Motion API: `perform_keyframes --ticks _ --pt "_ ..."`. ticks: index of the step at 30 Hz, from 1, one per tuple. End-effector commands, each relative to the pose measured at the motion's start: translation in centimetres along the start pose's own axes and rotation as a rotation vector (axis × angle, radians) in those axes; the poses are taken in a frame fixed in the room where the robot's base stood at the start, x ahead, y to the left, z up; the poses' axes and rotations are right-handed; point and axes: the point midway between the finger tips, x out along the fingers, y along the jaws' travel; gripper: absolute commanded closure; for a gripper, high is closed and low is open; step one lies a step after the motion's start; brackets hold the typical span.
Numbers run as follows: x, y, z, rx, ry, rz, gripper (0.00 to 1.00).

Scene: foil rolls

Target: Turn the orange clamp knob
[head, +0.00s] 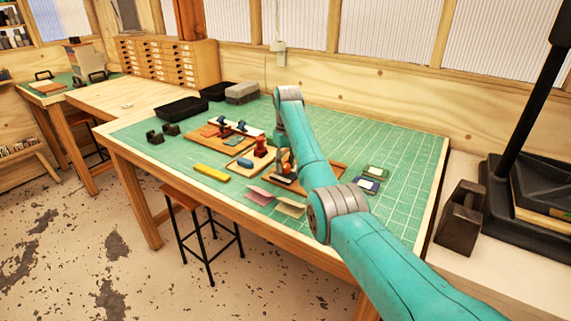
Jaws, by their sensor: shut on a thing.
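My teal arm reaches over the green cutting mat, and its gripper (284,170) points down at the left edge of a wooden board (328,176). The gripper is small here and partly covered by my own arm. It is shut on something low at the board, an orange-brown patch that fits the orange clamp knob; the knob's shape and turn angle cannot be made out. A red-orange upright piece (261,147) stands just left of the gripper on a small wooden board, apart from it.
A wooden board with blue-topped parts (222,124) lies left of the gripper. A yellow block (211,172), pink cards (290,207) and dark-edged cards (367,184) lie around. Black trays (181,108) stand at the back left. The mat's right side (410,150) is clear.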

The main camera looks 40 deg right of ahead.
Motion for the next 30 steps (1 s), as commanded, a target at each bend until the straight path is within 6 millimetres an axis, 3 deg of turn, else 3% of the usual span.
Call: perform_keyframes --ticks 18,30 --pt "0.16 -0.1 0.05 -0.53 -0.018 -0.001 0.96" --pt "0.2 -0.12 0.06 -0.687 -0.022 -0.002 0.96"
